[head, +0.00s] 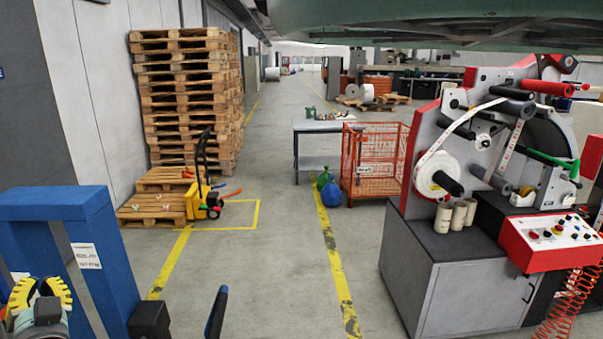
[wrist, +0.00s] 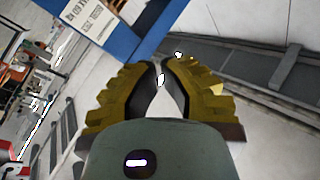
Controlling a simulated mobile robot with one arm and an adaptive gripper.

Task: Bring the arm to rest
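My gripper (head: 40,284) is at the lower left of the head view, in front of a blue frame. Its two ribbed yellow fingers with dark inner pads point away from the wrist camera. In the wrist view my gripper (wrist: 162,66) shows a narrow gap between the fingers, with nothing held in it. The fingers look partly open. Most of my arm is outside the head view.
The blue frame (head: 88,207) with a white label stands close to my gripper; its blue beam (wrist: 132,30) also crosses the top of the wrist view. The label rewinder (head: 455,250) stands at right. Pallets (head: 180,100) are stacked at left.

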